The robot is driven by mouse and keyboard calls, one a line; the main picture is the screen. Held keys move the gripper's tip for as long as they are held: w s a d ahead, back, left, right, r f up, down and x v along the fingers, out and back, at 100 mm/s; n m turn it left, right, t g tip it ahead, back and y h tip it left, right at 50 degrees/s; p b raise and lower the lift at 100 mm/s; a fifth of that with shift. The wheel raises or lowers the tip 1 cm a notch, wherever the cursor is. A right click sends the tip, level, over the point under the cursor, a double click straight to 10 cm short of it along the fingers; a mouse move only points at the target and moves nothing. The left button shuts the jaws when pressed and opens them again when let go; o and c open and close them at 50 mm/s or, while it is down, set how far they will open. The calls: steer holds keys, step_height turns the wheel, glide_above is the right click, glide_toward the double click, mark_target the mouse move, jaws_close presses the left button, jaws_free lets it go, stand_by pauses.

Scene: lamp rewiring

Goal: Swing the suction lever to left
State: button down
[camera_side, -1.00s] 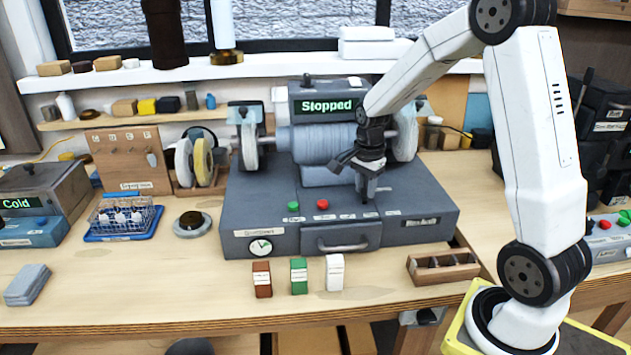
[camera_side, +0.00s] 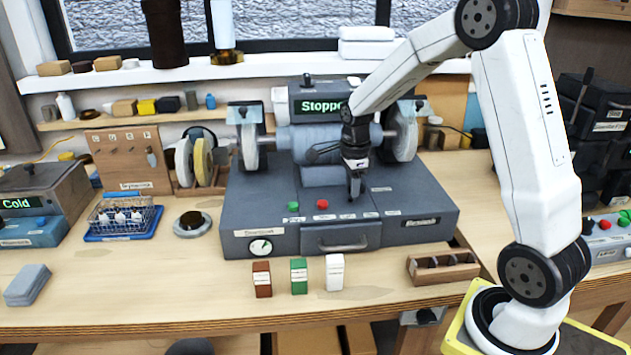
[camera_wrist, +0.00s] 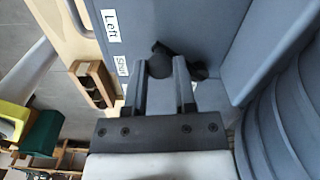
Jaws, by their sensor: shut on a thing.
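The suction lever's dark knob (camera_wrist: 159,64) sits between my fingertips in the wrist view. My gripper (camera_wrist: 160,66) is shut on it; the gripper points down over the grey machine base (camera_side: 410,190) in the side view (camera_side: 354,197). The lever is mostly hidden by the fingers in the side view. White labels reading "Left" (camera_wrist: 111,25) and "Shut" (camera_wrist: 121,66) lie beside the knob in the wrist view.
A green button (camera_side: 293,206) and a red button (camera_side: 322,204) are left of my gripper. The machine's wheel (camera_side: 404,138) and motor housing stand close behind. Brown, green and white blocks (camera_side: 334,272) and a wooden tray (camera_side: 443,267) stand in front.

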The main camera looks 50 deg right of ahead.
steer(key=shift+w+r, duration=0.1)
steer(key=shift+c, duration=2.1)
jaws_free()
steer(key=shift+r, duration=3.85)
